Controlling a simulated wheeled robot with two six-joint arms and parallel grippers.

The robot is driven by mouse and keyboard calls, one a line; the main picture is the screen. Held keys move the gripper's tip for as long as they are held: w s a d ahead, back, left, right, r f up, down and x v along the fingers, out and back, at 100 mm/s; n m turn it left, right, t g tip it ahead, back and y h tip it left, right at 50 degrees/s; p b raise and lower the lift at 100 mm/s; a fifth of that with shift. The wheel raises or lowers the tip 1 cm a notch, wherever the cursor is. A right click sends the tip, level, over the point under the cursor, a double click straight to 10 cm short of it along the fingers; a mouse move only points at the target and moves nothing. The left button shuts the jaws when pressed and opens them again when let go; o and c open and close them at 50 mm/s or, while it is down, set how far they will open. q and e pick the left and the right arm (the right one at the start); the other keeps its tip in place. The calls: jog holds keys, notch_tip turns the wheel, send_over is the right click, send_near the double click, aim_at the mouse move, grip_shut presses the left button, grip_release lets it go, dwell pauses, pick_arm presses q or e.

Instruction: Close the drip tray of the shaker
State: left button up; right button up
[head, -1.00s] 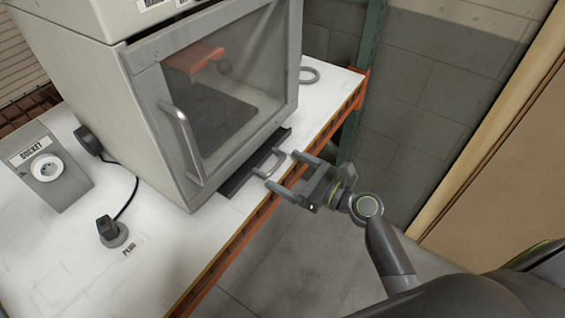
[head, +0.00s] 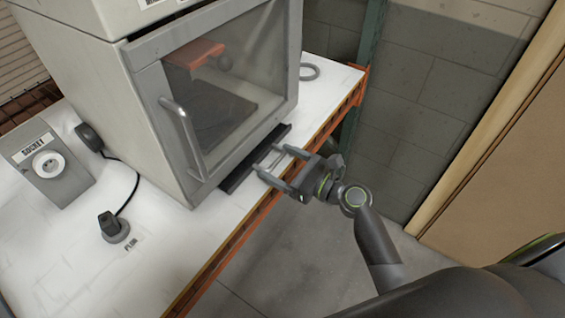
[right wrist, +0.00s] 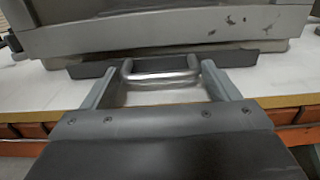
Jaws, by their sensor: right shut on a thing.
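The shaker (head: 160,165) is a grey cabinet with a glass door on the white bench. Its drip tray (head: 238,178) is a dark flat strip sticking out a little under the door; its dark edge also shows in the right wrist view (right wrist: 92,70). A metal loop handle (right wrist: 163,77) is at the middle of the tray's front. My right gripper (head: 268,158) reaches in from the right at the bench edge, its two fingers shut on the sides of this handle. The shaker door looks shut. My left gripper is not in view.
A socket box (head: 50,166) and a black plug (head: 112,226) on a round base stand on the left of the bench. A grey ring (head: 309,71) lies behind the shaker on the right. The orange bench edge (head: 232,243) runs below my right gripper.

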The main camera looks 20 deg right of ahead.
aim_at(268, 161)
jog(key=x, duration=0.4)
jog(key=shift+w+r+p, duration=0.1)
jog(key=shift+p, duration=0.2)
jog(key=o, duration=1.1)
jog(key=shift+w, duration=0.1)
jog(key=shift+b+v, duration=2.05)
jog(key=shift+v, duration=6.7)
jog(key=shift+w, duration=0.1)
